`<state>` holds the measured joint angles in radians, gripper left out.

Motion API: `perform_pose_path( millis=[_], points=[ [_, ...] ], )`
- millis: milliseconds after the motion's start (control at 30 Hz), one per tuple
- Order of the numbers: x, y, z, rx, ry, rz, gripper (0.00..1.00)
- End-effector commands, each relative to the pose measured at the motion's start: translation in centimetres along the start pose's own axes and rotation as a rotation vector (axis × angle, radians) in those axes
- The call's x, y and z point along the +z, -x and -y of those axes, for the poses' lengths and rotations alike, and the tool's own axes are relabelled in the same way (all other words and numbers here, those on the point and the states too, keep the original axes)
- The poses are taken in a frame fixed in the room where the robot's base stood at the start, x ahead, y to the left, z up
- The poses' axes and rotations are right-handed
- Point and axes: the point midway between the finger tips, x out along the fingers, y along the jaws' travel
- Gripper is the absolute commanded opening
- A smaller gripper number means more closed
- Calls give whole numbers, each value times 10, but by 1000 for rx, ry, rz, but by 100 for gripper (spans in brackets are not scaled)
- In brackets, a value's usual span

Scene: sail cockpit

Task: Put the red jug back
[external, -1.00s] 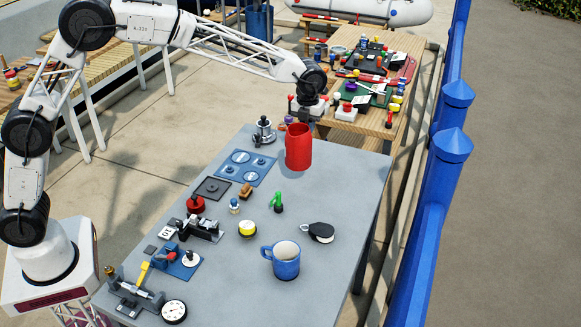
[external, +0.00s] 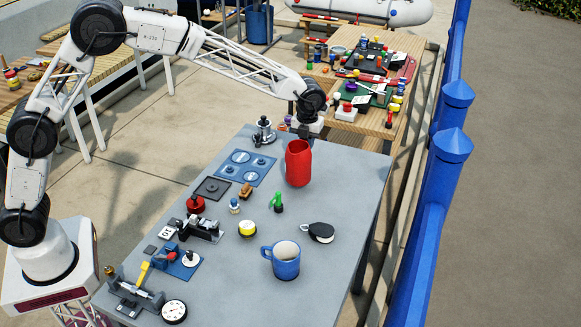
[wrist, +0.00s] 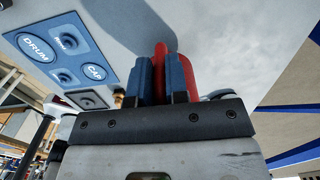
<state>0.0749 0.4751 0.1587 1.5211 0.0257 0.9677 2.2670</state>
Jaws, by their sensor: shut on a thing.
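The red jug (external: 298,165) is upright at the far end of the grey table (external: 340,215), right of the blue marked board. Its base is at or very near the tabletop; I cannot tell whether it touches. My gripper (wrist: 161,77) is behind the jug in the external view, with its fingertips hidden there. In the wrist view its two blue fingers are shut on a narrow red part of the jug (wrist: 188,75), seemingly its handle. Much of the jug is hidden behind the fingers in the wrist view.
The blue board (external: 246,168) and a metal winch-like part (external: 264,131) are left of the jug. Table right of the jug is clear.

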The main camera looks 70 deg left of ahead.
Motion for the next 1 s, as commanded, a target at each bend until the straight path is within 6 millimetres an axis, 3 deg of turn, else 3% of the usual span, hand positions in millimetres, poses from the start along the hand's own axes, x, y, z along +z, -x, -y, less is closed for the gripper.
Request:
perform_pose_path(
  millis=[333,867,900,1000],
  points=[
    [-1,-32,0,1,0,-1,0],
    [-1,-38,0,0,0,0,0],
    [-1,-37,0,0,0,0,21],
    [-1,-37,0,1,0,0,36]
  ],
)
